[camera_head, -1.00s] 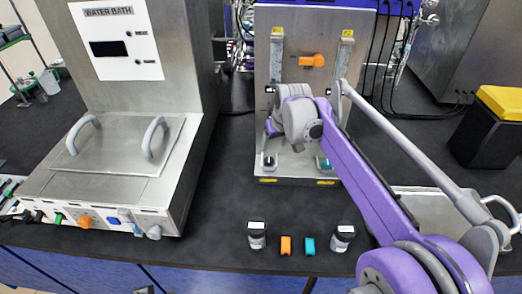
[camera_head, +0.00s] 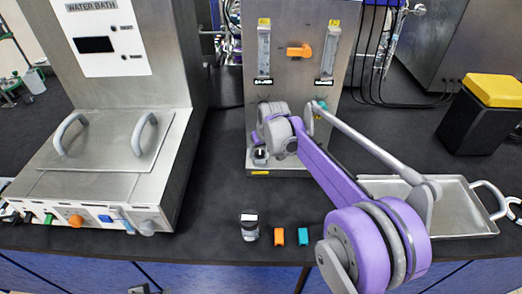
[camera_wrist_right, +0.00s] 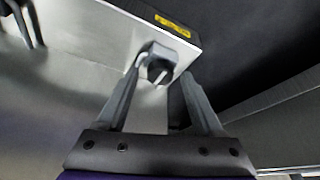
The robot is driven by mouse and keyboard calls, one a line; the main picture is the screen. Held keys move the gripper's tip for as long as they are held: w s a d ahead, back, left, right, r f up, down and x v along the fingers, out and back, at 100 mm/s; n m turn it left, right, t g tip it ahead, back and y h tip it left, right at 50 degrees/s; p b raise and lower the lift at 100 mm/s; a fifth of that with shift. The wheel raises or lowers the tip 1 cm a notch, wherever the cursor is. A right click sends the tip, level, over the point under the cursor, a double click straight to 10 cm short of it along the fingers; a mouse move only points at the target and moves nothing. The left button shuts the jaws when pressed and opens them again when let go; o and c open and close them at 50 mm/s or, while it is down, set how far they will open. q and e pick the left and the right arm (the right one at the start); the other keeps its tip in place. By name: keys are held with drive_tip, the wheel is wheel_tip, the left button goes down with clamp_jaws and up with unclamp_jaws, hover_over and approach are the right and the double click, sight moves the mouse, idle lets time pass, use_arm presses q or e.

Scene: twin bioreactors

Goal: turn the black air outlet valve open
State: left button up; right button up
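The black valve (camera_head: 260,154) is low on the left of the steel panel (camera_head: 290,90) in the head view. In the right wrist view a black round knob (camera_wrist_right: 160,71) in a grey fitting shows between and just beyond my fingertips. My right gripper (camera_wrist_right: 160,82) is open, one finger on each side of the fitting; whether they touch it I cannot tell. In the head view my right wrist and arm are in front of the panel, and the fingers are mostly hidden. My left gripper is not in view.
An orange valve (camera_head: 300,51) and a teal part (camera_head: 320,104) are on the same panel. A water bath (camera_head: 110,150) stands at left. A metal tray (camera_head: 455,228) is at right.

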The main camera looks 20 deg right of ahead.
clamp_jaws()
